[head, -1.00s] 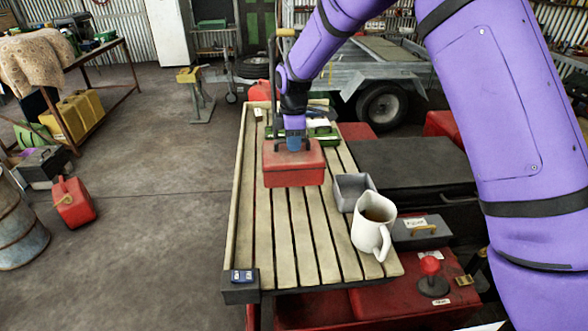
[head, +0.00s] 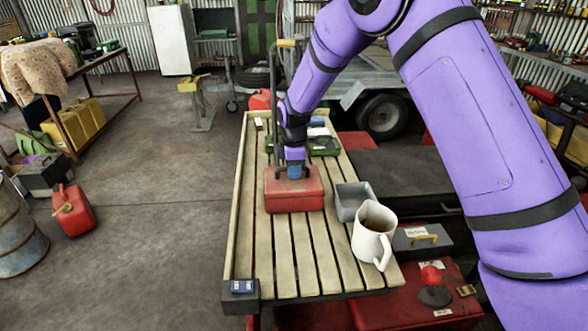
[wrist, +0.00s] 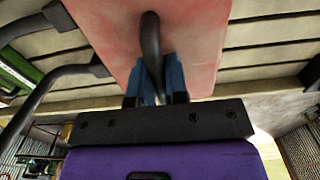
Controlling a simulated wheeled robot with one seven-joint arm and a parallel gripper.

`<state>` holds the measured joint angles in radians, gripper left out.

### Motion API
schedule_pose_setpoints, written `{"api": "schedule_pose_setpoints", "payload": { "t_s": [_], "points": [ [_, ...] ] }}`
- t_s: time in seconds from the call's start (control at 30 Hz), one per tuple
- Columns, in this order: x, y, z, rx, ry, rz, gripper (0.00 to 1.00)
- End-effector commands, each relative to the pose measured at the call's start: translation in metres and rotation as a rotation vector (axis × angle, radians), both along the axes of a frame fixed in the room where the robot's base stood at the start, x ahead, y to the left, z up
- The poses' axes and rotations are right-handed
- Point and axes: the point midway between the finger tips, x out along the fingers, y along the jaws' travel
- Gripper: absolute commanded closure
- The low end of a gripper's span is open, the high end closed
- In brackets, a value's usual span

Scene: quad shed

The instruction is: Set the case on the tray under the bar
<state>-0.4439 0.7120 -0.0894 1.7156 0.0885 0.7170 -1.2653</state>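The case is a red box (head: 294,196) with a dark arched handle (wrist: 151,45), over the slats near the middle of the slatted bench. My gripper (head: 294,172) is above it, with its blue fingers (wrist: 155,82) shut on the handle. I cannot tell whether the case touches the slats. Behind it lies a green tray (head: 323,148), partly hidden by my gripper and the case. Dark bars stand by this tray; one curved bar (wrist: 45,95) shows at the left of the wrist view, near green metal.
A grey open bin (head: 352,197) and a white mug (head: 372,238) with dark contents stand right of the case. A small blue item (head: 243,287) is at the bench's near left corner. The near slats (head: 290,260) are clear. A tall yellow-topped handle (head: 286,43) rises behind.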

Motion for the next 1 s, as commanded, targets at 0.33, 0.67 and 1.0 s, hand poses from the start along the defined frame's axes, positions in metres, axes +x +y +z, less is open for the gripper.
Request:
{"api": "schedule_pose_setpoints", "payload": {
  "t_s": [0.33,0.67,1.0],
  "points": [
    [0.000,0.000,0.000,0.000,0.001,0.000,0.60],
    [0.001,0.000,0.033,0.002,-0.003,-0.002,0.60],
    [0.000,0.000,0.098,0.001,-0.002,-0.001,0.60]
  ]
}}
